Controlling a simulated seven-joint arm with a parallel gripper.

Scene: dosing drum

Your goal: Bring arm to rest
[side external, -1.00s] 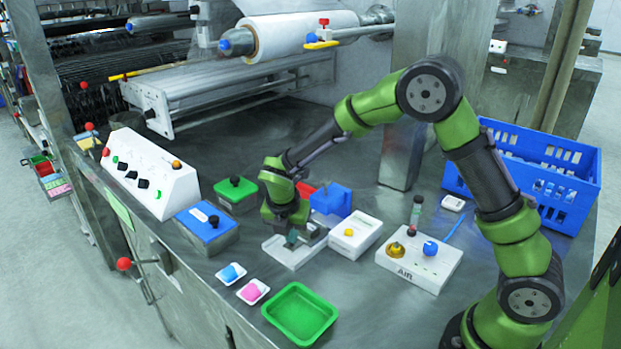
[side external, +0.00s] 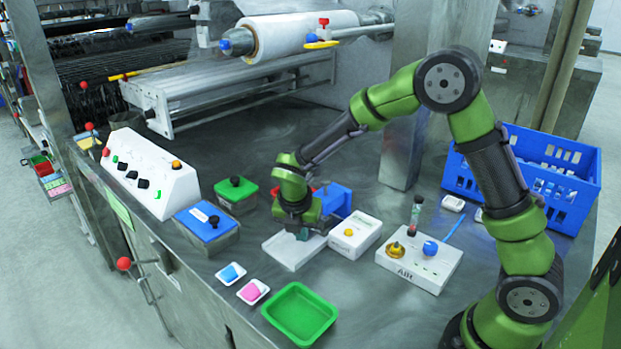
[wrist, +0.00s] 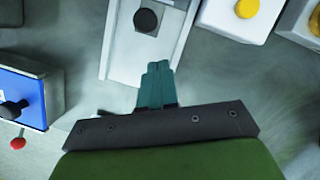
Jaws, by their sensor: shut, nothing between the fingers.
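My gripper (side external: 303,234) is above the white flat tray-like plate (side external: 288,254) in the middle of the bench. In the wrist view its teal fingers (wrist: 157,82) are closed together with nothing between them. Past the fingertips, the plate (wrist: 118,50) bears a grey square with a round black knob (wrist: 147,20). In the side view my gripper hides part of the plate and the knob. I cannot tell exactly how high the fingertips are above it.
A white box with a yellow button (side external: 355,235) stands close right of my gripper, with a blue block (side external: 338,197) behind. A blue-lidded box (side external: 205,222) and green-lidded box (side external: 236,190) stand left. A green tray (side external: 300,335), small dishes and the AIR box (side external: 418,268) stand nearer.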

